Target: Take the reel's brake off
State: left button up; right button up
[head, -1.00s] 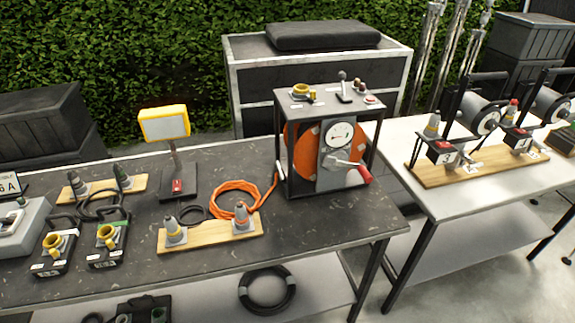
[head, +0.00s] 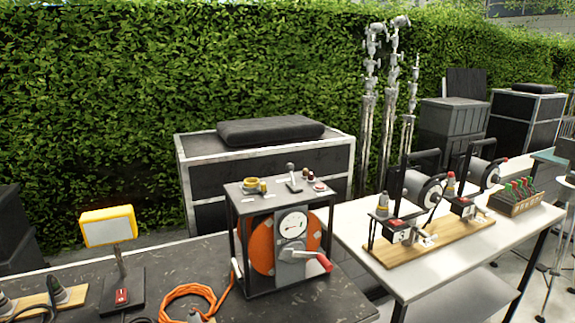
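The cable reel (head: 262,245) is an orange drum in a black frame, standing on the dark table near its right end. Its front has a grey panel with a round white dial (head: 293,225) and a crank with a red handle (head: 324,262). On its top plate (head: 243,200) are a yellow-ringed socket (head: 251,186), a small lever with a round grey knob (head: 291,168), and a red button (head: 319,186). Which part is the brake is not labelled legibly. Orange cable (head: 190,291) lies coiled left of the reel. Neither gripper is in view.
A yellow work lamp (head: 109,226) stands left on the dark table (head: 165,262). A white table (head: 352,222) to the right, past a gap, holds two smaller grey reels (head: 424,188) on a wooden board. A black case (head: 200,160) stands behind the reel.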

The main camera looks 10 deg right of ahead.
aim_at(290, 167)
jog(key=i+u, duration=0.35)
jog(key=i+l+u, duration=0.2)
jog(key=i+u, duration=0.2)
jog(key=k, duration=0.05)
